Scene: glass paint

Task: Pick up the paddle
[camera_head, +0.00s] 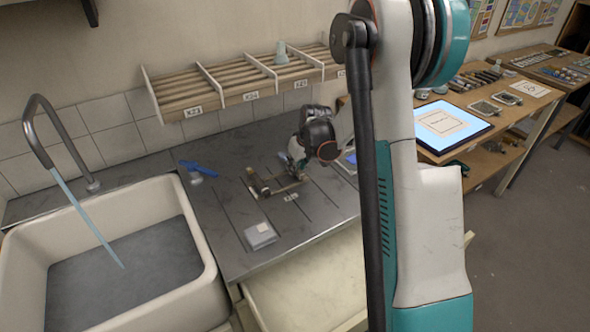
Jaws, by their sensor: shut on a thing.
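My gripper (298,164) is low over the dark counter, at its back right, pointing down. It is shut on a thin thing, which I take to be the paddle (286,188), a narrow tan piece at the fingertips. The fingers and the dark wrist hide part of it, and its full shape is too small to tell. A dark and brass-coloured piece (258,183) lies just to its left. I cannot tell whether the two are touching, or whether the paddle is clear of the counter.
A white sink (205,262) with running water is at left. A blue tool (200,168) and a small grey box (260,235) lie on the counter (235,215). A slatted rack (230,87) hangs behind. A wooden bench with a lit tablet (440,119) stands right. The counter's front is mostly clear.

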